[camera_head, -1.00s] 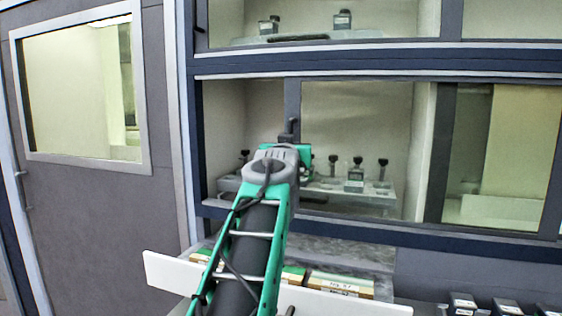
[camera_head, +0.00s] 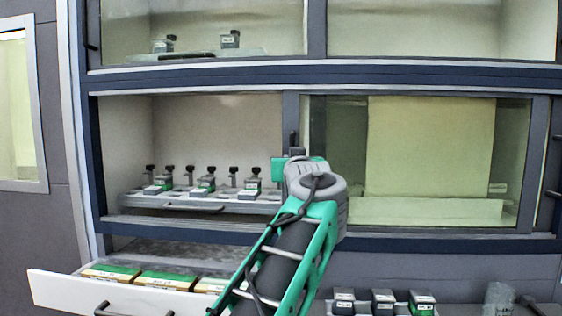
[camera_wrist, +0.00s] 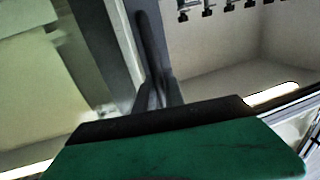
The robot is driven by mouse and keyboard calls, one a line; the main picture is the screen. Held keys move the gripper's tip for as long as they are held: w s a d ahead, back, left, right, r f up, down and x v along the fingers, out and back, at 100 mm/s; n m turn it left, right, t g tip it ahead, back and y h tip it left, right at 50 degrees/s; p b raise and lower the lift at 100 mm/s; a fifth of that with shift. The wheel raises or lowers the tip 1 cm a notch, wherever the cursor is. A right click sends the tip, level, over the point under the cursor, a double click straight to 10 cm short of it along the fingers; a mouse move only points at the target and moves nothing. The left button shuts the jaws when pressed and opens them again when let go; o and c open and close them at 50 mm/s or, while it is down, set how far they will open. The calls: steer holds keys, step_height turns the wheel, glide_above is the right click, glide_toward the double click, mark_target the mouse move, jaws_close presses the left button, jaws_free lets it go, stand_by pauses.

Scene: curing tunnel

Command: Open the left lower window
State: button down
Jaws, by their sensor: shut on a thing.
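The left lower window (camera_head: 291,115) is a glass sliding panel in a grey frame. It stands well to the right, overlapping the right pane, and the left part of the lower bay is open. Its dark upright handle (camera_head: 294,140) is on the panel's left frame edge. My gripper (camera_head: 293,157) is at this handle and shut on it. In the wrist view the handle (camera_wrist: 148,45) runs down to my green and black gripper (camera_wrist: 160,105), which hides its lower end. The fingertips are largely hidden in the head view.
Inside the open bay, a grey rack (camera_head: 200,203) holds several small bottles and black-topped posts. Below, a white drawer (camera_head: 60,292) with green-topped boxes stands pulled out. Several dark bottles (camera_head: 383,300) stand at the lower right. The upper bay (camera_head: 200,75) has glass in front.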

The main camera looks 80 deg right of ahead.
steer(key=shift+s, duration=0.7)
steer(key=c, duration=1.5)
jaws_free()
steer(key=shift+o, duration=0.2)
steer(key=shift+d, duration=0.1)
steer(key=b+v, duration=0.1)
steer(key=v, duration=0.6)
steer(key=shift+s+a, duration=0.2)
steer(key=shift+a, duration=0.2)
